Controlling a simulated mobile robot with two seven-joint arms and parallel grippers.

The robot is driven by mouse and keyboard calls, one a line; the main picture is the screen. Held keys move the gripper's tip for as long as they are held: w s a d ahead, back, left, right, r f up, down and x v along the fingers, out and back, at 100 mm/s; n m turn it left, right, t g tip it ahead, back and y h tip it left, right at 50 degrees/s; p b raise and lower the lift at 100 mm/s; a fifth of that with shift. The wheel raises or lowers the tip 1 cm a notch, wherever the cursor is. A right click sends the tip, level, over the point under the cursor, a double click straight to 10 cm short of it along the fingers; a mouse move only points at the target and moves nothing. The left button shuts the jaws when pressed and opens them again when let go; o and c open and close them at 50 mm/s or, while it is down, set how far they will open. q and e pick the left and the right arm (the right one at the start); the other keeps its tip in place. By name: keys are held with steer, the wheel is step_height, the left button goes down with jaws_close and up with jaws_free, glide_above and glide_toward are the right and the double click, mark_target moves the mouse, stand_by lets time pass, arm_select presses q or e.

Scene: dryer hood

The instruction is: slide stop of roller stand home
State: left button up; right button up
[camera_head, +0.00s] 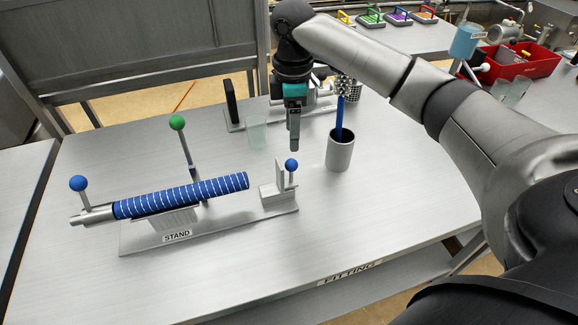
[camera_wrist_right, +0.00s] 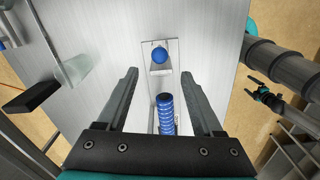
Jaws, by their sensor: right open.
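The roller stand (camera_head: 212,230), labelled STAND, lies along the grey table. A blue striped roller (camera_head: 185,193) rests on it, with a blue-knobbed handle (camera_head: 78,184) at its left end. The stop (camera_head: 276,192) is an upright bracket with a blue ball knob (camera_head: 291,165) at the stand's right end, a gap apart from the roller. My right gripper (camera_head: 294,148) hangs above and just beside the stop's knob, not touching it. In the right wrist view its fingers (camera_wrist_right: 160,95) are open and empty, with the knob (camera_wrist_right: 158,55) beyond the tips and the roller (camera_wrist_right: 166,112) between them.
A green-knobbed lever (camera_head: 178,123) stands behind the roller. A grey cup (camera_head: 340,151) with a blue-handled brush stands right of the stop. A clear glass (camera_head: 256,132) and another fixture (camera_head: 232,103) stand behind. The table front near the FITTING label (camera_head: 349,272) is clear.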

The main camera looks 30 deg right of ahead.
mark_target(291, 170)
step_height(291, 170, down, 6)
steer(key=shift+s+f, duration=0.1)
step_height(291, 170, down, 6)
steer(key=shift+r+b, duration=0.25)
steer(key=shift+b, duration=0.25)
steer(key=shift+f, duration=0.55)
arm_select(q)
steer(key=shift+w+f, duration=0.2)
steer(key=shift+f, duration=0.35)
arm_select(e)
steer(key=shift+c, duration=1.2)
arm_select(q)
steer(key=shift+s, duration=0.3)
arm_select(e)
jaws_close()
